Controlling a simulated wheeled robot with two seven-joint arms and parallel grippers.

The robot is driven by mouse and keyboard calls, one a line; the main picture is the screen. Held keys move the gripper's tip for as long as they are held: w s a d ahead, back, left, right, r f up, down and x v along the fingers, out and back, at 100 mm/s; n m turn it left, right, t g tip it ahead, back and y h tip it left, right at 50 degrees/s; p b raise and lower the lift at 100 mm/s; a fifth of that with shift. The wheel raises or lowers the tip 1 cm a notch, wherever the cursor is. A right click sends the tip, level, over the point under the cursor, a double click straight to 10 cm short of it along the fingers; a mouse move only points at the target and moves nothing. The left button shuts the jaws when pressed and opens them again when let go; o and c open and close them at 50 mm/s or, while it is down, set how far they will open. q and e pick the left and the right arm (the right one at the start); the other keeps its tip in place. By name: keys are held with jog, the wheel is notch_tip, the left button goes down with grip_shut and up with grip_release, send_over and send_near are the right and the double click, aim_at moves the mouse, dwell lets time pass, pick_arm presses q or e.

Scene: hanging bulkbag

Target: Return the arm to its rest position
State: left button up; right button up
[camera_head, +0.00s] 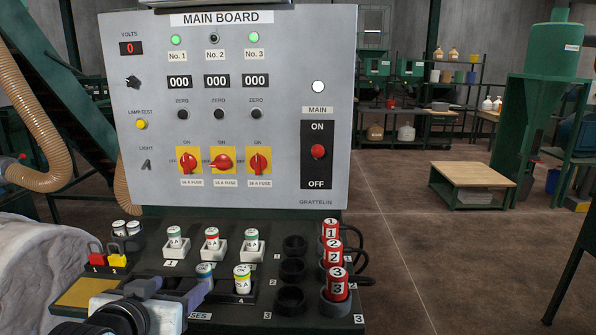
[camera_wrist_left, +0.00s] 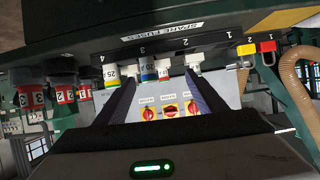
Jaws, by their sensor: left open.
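My left gripper (camera_head: 178,284) is low at the left front of the board's shelf, with its two dark fingers apart. In the left wrist view the gripper (camera_wrist_left: 160,80) is open, and I see nothing held between the fingers. Fuses stand beyond its fingertips there, including a yellow-topped one (camera_wrist_left: 111,77). In the head view a blue-topped fuse (camera_head: 205,271) and a yellow-topped fuse (camera_head: 242,279) stand just beyond and right of the fingers. I cannot tell whether the fingers touch any fuse. My right gripper is not in view.
The main board (camera_head: 230,100) rises behind the shelf. Red numbered cylinders (camera_head: 337,285) stand at the shelf's right, beside black cups (camera_head: 291,270). Red (camera_head: 97,259) and yellow (camera_head: 118,260) blocks and a white fabric mass (camera_head: 45,270) are at left.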

pick_arm(q)
jog(key=s+f+g, duration=0.3)
jog(key=s+f, duration=0.5)
jog(key=s, duration=0.3)
jog(key=s+f+m+g, duration=0.1)
jog(key=s+f+g, duration=0.2)
jog(key=s+f, duration=0.55)
jog(key=s+f+g, duration=0.3)
jog(key=s+f, duration=0.3)
jog(key=s, duration=0.6)
jog(key=w+d+f+t+h+b, duration=0.1)
jog(key=w+d+f+t, duration=0.1)
jog(key=f, duration=0.5)
jog(key=w+d+f+t+h+b, duration=0.1)
jog(key=w+d+f+t+b, duration=0.1)
jog(key=f, duration=0.4)
jog(key=shift+w+d+f+t, duration=0.4)
jog(key=shift+w+d, duration=0.15)
jog(key=shift+d, duration=0.7)
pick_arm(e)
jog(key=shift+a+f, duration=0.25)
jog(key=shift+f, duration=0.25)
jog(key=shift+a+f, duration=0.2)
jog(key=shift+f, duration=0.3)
